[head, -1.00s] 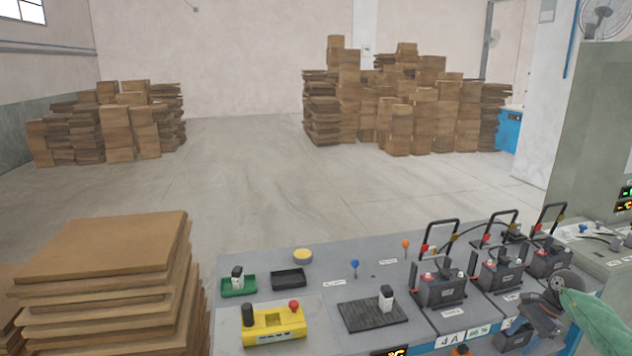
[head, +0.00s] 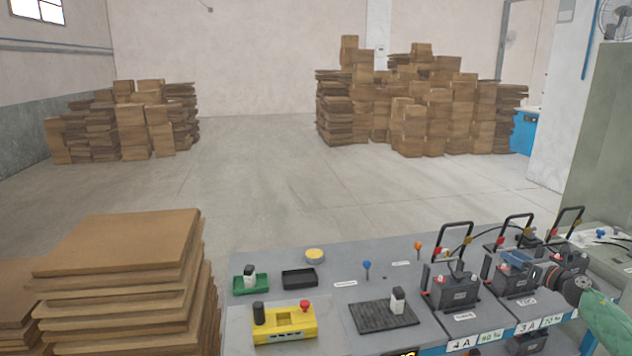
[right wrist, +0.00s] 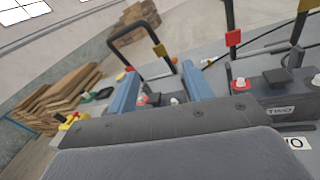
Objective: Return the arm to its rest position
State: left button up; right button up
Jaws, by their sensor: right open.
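My right gripper (head: 532,272) is at the right of the head view, over the front of the battery rows, with its green-sleeved arm coming in from the lower right corner. In the right wrist view, its two blue fingers (right wrist: 162,82) stand apart with nothing held between them. A dark battery labelled TWO (right wrist: 285,110) is close by, to the right of the fingers. In the head view this battery (head: 513,283) is partly hidden by the gripper. My left gripper is not in view.
Another battery (head: 453,292) stands to the left on the bench (head: 430,330). A black mat (head: 375,317), yellow box (head: 284,325), green tray (head: 250,288) and black tray (head: 300,279) lie farther left. Stacked cardboard (head: 120,245) is at the lower left.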

jog(key=d+r+m+h, duration=0.2)
jog(key=d+m+h, duration=1.25)
jog(key=m, duration=0.65)
jog(key=s+d+f+m+g+h, duration=0.1)
jog(key=s+d+f+m+g, duration=0.2)
jog(key=s+f+m+g, duration=0.4)
jog(key=s+d+f+m+g+h, duration=0.15)
jog(key=d+f+m+g, duration=0.3)
jog(key=m, duration=0.45)
jog(key=s+a+f+n+y, duration=0.15)
jog(key=s+a+f, duration=0.35)
jog(key=a+f, duration=0.65)
jog(key=s+a+f+g+y, duration=0.1)
jog(key=s+a+f+y, duration=0.1)
jog(key=s+a+f, duration=0.7)
jog(key=s+a+f+n+y, duration=0.1)
jog(key=s+a+f+y, duration=0.1)
jog(key=a+f, duration=1.2)
jog(key=s+a+f+g+y, duration=0.1)
jog(key=s+a+f, duration=0.3)
jog(key=s+a, duration=0.5)
jog(key=s+a+f+y, duration=0.2)
jog(key=s+a+f, duration=0.2)
jog(key=s+a, duration=0.6)
jog(key=s+a+f+m+g+y, duration=0.1)
jog(key=s+a+f, duration=0.3)
jog(key=s+a, duration=0.5)
jog(key=a+y, duration=0.1)
jog(key=a, duration=0.7)
jog(key=shift+s+g+y, duration=0.35)
